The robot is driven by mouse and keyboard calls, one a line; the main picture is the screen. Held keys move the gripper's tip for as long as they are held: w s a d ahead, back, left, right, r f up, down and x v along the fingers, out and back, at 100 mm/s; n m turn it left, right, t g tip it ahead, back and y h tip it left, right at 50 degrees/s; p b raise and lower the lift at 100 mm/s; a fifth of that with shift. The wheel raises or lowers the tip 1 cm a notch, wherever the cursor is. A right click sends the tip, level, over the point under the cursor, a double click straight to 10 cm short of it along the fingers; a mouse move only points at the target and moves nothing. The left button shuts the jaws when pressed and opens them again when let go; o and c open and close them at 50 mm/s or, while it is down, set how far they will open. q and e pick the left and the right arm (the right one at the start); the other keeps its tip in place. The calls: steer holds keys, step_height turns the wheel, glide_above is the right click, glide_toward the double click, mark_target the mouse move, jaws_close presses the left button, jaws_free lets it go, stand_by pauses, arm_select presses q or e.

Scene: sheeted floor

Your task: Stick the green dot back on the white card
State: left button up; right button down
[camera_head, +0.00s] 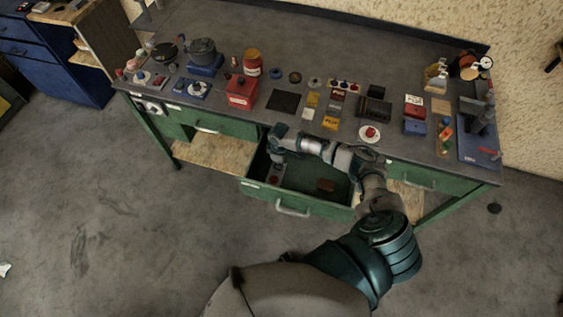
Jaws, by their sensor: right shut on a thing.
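My right gripper (276,162) points down over the left part of the open green drawer (297,194). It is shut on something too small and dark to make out. I cannot tell whether that is the green dot. A small pale, flat piece (308,114) lies on the bench among small coloured blocks; I cannot tell whether it is the white card. No green dot can be made out. My left gripper is not in view.

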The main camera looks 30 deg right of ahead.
steer(key=shift+a, duration=0.35)
steer(key=shift+s+d+f+p, duration=0.1)
steer(key=shift+d+f+p, duration=0.05)
steer(key=shift+d+p, duration=0.15)
steer(key=shift+a, duration=0.2)
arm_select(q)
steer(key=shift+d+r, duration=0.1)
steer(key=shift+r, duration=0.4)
arm_select(e)
steer(key=shift+a, duration=0.65)
steer(key=shift+d+p, duration=0.3)
steer(key=shift+d, duration=0.85)
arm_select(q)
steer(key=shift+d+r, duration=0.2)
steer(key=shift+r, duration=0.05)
arm_select(e)
steer(key=shift+a, duration=0.1)
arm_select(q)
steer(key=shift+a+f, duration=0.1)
arm_select(e)
steer(key=shift+a, duration=0.2)
steer(key=shift+d+f, duration=0.1)
steer(key=shift+f, duration=0.1)
